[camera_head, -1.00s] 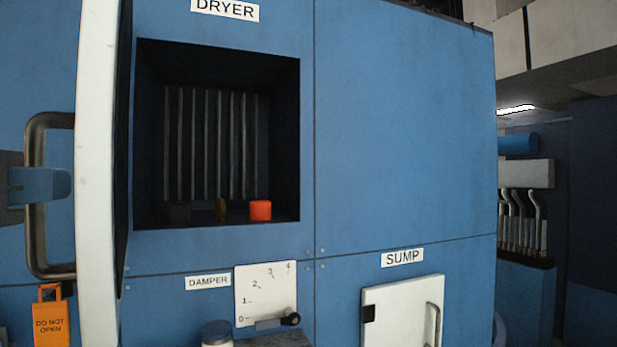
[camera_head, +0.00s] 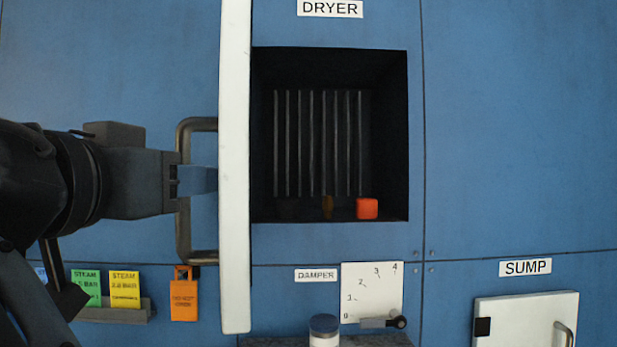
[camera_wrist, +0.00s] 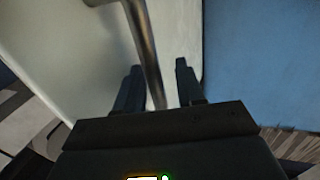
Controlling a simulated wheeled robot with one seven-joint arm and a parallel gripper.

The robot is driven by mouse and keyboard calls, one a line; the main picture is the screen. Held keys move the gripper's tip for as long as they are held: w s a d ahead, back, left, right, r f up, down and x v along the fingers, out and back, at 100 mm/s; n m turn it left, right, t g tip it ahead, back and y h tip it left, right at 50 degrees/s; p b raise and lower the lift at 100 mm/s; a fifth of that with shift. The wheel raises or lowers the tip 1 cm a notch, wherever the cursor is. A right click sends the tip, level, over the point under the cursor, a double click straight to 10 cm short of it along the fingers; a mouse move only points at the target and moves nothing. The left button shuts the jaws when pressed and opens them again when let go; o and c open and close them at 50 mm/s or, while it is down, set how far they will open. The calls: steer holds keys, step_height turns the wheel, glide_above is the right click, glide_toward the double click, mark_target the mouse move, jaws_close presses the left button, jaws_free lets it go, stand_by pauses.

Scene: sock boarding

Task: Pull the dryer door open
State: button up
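The dryer door (camera_head: 235,130) stands swung out from the blue dryer front, seen nearly edge-on as a tall white slab. The dryer opening (camera_head: 330,75) to its right is uncovered. The dark door handle (camera_head: 184,235) is on the door's left side; it also shows in the wrist view (camera_wrist: 144,40). My gripper (camera_head: 198,180) is at the middle of the handle. In the wrist view, my gripper (camera_wrist: 158,85) has its fingers apart on either side of the handle bar, with a visible gap to the right finger.
An orange-red block (camera_head: 367,208) sits inside the dryer opening. Below are the damper plate (camera_head: 372,285), a white jar (camera_head: 324,335) with a dark lid, and an orange tag (camera_head: 184,300). The sump door (camera_head: 520,320) is closed at lower right.

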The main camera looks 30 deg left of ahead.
steer(key=v, duration=0.7)
steer(key=shift+s, duration=0.35)
steer(key=shift+d, duration=0.1)
